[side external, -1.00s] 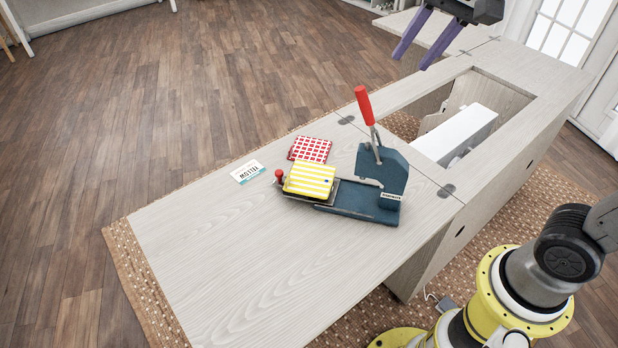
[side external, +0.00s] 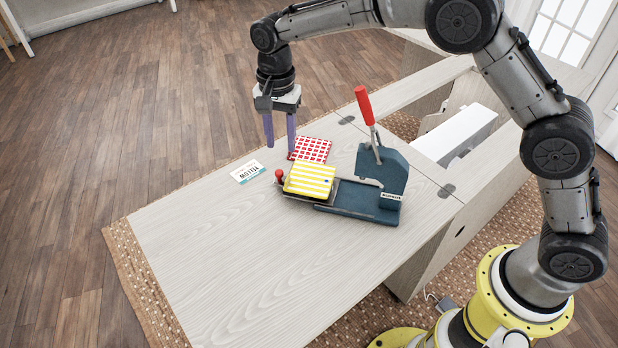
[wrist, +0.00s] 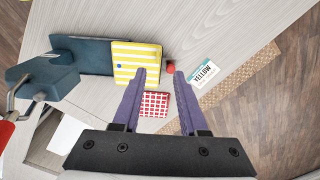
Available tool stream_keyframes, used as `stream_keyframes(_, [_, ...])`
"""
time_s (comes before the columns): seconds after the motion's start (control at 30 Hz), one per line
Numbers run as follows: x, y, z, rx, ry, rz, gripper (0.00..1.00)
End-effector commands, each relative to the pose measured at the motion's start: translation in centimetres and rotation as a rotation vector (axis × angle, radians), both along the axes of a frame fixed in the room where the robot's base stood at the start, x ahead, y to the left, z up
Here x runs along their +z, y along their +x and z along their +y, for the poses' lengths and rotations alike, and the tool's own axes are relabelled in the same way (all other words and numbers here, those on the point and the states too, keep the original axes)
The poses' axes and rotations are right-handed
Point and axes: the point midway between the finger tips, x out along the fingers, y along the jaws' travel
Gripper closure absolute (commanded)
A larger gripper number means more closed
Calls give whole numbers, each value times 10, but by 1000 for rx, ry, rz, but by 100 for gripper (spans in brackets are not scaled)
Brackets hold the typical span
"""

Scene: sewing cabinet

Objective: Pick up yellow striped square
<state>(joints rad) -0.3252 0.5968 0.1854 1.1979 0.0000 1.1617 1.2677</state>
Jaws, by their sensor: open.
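The yellow striped square (side external: 310,180) lies on the tray of a blue press (side external: 360,200) on the cabinet top. It also shows in the wrist view (wrist: 137,60), ahead of my left fingertip. A red checked square (side external: 312,150) lies flat just behind it; in the wrist view (wrist: 155,104) it shows between my fingers. My gripper (side external: 280,148) has purple fingers, is open and empty, and points down above the table's far edge, left of the red square. In the wrist view my gripper (wrist: 160,70) has its fingertips apart, with nothing between them held.
A red knob (side external: 279,174) stands beside the yellow square, and a red-handled lever (side external: 364,106) rises from the press. A white and teal card (side external: 247,172) lies to the left. The front-left cabinet top (side external: 230,270) is clear. A rectangular opening holds a white object (side external: 470,128).

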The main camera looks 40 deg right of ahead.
Motion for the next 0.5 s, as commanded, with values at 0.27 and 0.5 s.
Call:
stream_keyframes(0.27, [-52, -1, -2, -1, -2, 4, 57])
stream_keyframes(0.5, [-70, 0, -2, -1, -1, 1, 57])
